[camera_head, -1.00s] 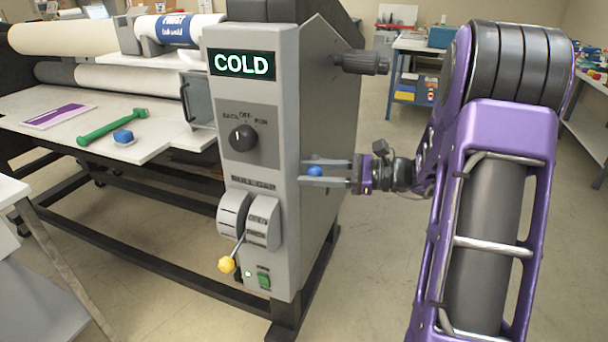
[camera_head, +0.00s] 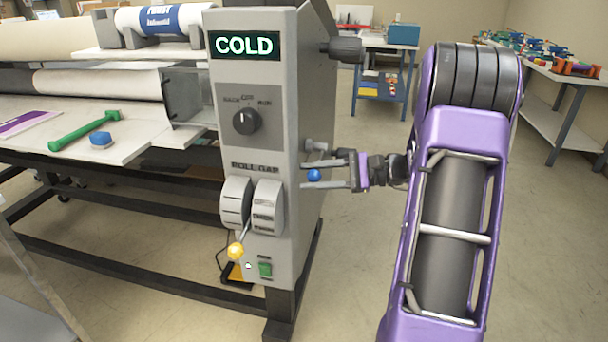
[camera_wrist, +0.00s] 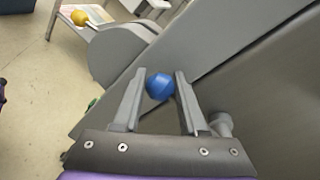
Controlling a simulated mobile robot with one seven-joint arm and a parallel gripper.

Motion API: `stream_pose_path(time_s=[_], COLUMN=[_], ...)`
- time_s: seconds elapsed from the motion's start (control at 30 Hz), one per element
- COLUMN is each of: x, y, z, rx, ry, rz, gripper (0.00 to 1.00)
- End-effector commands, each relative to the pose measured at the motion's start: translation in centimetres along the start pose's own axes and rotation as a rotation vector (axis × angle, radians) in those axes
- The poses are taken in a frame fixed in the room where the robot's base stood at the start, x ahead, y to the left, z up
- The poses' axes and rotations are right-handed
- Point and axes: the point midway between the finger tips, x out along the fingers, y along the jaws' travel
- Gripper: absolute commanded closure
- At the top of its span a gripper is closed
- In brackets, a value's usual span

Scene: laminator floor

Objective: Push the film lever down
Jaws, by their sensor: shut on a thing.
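The laminator's grey end cabinet (camera_head: 255,180) fills the middle of the head view. A blue ball knob (camera_head: 314,175), which I take as the end of the film lever, is at the cabinet's right side. A round grey hub (camera_head: 318,147) sits just above it. My gripper (camera_head: 330,175) reaches in from the right and is shut on the blue knob. In the wrist view the knob (camera_wrist: 159,86) sits between the two fingertips (camera_wrist: 160,82), and the hub (camera_wrist: 221,123) is to the right. The lever's shaft is mostly hidden by the fingers.
A yellow-knobbed lever (camera_head: 236,250) is on the cabinet's front, beside a green switch (camera_head: 265,269). A dark roller handle (camera_head: 343,49) juts out above my gripper. A green hammer (camera_head: 85,130) lies on the laminator's table. The floor at right is open.

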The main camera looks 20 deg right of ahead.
Motion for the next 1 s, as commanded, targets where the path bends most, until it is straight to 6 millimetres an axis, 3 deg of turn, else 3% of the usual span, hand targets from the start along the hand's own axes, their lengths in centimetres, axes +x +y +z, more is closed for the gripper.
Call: stream_pose_path(time_s=[0.3, 0.9, 0.93, 1.0], x=[-0.7, -0.8, -0.8, -0.8], y=[0.3, 0.4, 0.4, 0.4], z=[-1.1, -1.4, -1.4, -1.4], rx=[-0.066, -0.084, -0.084, -0.083], ry=[0.012, 0.017, 0.017, 0.017], rz=[-0.002, -0.001, -0.001, -0.001], gripper=[1.00, 1.00, 0.53, 0.40])
